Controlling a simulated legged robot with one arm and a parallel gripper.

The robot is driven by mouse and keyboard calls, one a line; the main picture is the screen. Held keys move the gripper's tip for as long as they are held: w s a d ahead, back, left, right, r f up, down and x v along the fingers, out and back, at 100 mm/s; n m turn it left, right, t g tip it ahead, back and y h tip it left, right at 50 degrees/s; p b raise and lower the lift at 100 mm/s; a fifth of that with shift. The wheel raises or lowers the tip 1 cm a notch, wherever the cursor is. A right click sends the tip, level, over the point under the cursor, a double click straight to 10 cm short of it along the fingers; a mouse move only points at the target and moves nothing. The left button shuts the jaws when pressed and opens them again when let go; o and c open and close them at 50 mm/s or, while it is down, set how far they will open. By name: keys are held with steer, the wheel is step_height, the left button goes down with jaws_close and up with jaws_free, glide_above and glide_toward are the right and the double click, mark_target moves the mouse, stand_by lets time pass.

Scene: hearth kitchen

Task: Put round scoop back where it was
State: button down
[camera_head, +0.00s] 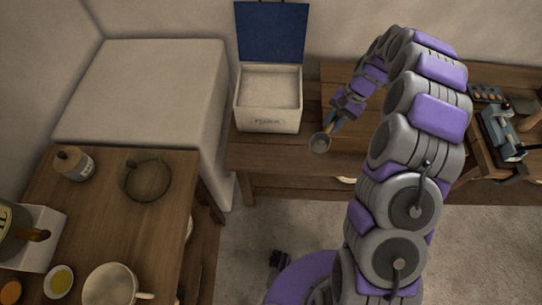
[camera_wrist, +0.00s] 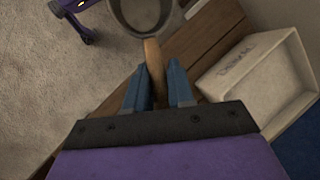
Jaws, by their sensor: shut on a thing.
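The round scoop (camera_head: 320,143) has a round metal bowl and a wooden handle. In the wrist view its bowl (camera_wrist: 143,14) is at the top and is cut off by the frame. My gripper (camera_wrist: 160,85) is shut on the wooden handle of the scoop. In the head view my gripper (camera_head: 336,118) holds the scoop near the front edge of the back wooden bench (camera_head: 275,155), to the right of a white box (camera_head: 268,118). I cannot tell whether the scoop touches the bench.
The white box has its blue lid (camera_head: 270,32) open and looks filled with something pale. A left table (camera_head: 125,215) holds a jar (camera_head: 75,163), a greenish round dish (camera_head: 146,179) and a white mug (camera_head: 110,285). A blue-grey tool (camera_head: 503,132) stands at right.

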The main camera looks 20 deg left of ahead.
steer(key=s+a+f+m+t+y+b, duration=0.1)
steer(key=a+f+m+b, duration=0.15)
steer(key=f, duration=0.35)
steer(key=s+a+f+m+t+b, duration=0.1)
steer(key=a+f+m+t, duration=0.1)
steer(key=a+f+m, duration=0.35)
steer(key=s+a+f+m+t+y+b, duration=0.1)
steer(key=s+f, duration=0.1)
steer(key=f, duration=0.5)
steer(key=s+f+m+b, duration=0.1)
steer(key=s+f+m, duration=0.1)
steer(key=s+f, duration=0.5)
steer(key=s, duration=0.2)
steer(key=shift+s+a+f+t+b, duration=0.3)
steer(key=shift+a+f+t+b, duration=0.05)
steer(key=shift+t+b, duration=0.05)
steer(key=shift+w+p, duration=0.1)
steer(key=shift+p, duration=0.4)
